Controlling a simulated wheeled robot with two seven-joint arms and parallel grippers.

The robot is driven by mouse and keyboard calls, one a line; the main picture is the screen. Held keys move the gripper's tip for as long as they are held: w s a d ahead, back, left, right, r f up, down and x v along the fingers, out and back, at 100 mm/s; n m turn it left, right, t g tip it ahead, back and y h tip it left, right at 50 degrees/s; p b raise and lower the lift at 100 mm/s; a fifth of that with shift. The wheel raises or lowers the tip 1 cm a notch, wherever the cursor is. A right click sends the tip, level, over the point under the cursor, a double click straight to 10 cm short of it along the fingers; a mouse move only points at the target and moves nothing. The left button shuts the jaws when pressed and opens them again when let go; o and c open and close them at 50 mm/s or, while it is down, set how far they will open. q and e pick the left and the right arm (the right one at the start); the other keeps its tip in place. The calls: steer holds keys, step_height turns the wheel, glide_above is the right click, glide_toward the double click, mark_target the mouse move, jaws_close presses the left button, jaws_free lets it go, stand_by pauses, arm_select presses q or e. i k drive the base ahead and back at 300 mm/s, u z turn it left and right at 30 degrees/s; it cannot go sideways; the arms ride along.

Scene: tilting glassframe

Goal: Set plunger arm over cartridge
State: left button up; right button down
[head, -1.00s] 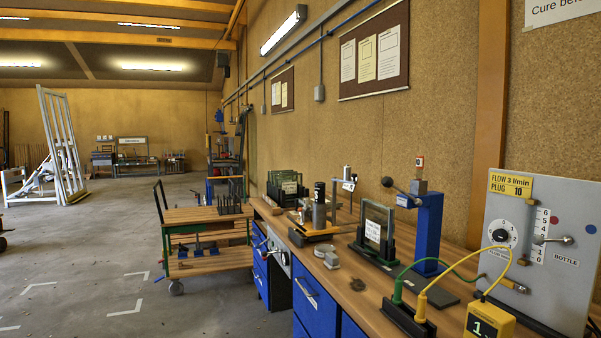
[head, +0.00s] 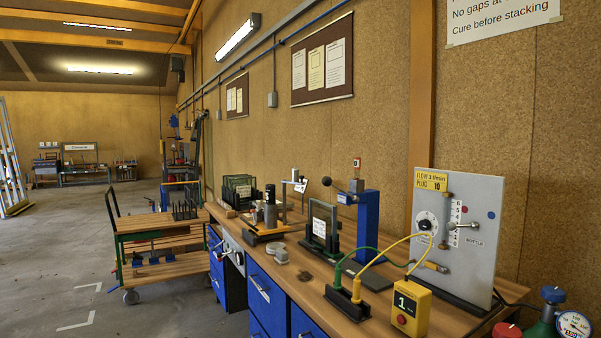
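On the workbench (head: 210,208) a low wooden-and-yellow fixture (head: 262,232) carries an upright dark cylinder (head: 270,194), which may be the cartridge, with a grey block (head: 271,216) at its foot. Just right of it stands a thin post with a pale top (head: 295,175) and a small white tag (head: 301,186). I cannot tell for certain whether this is the plunger arm. Neither of my grippers is in view.
A framed glass pane (head: 320,224) stands between fixture and blue stand. Nearer are a black holder with green and yellow plugs (head: 347,303), a yellow box (head: 410,312) and a grey flow panel (head: 466,225). A wooden trolley (head: 145,222) stands left, with open floor beyond.

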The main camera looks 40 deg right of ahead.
mark_target(295, 177)
steer(key=u, duration=0.25)
steer(key=i, duration=1.5)
steer(key=z, duration=0.25)
steer(key=i, duration=1.7)
steer(key=z, duration=1.75)
steer(key=i, duration=0.75)
steer(key=z, duration=0.65)
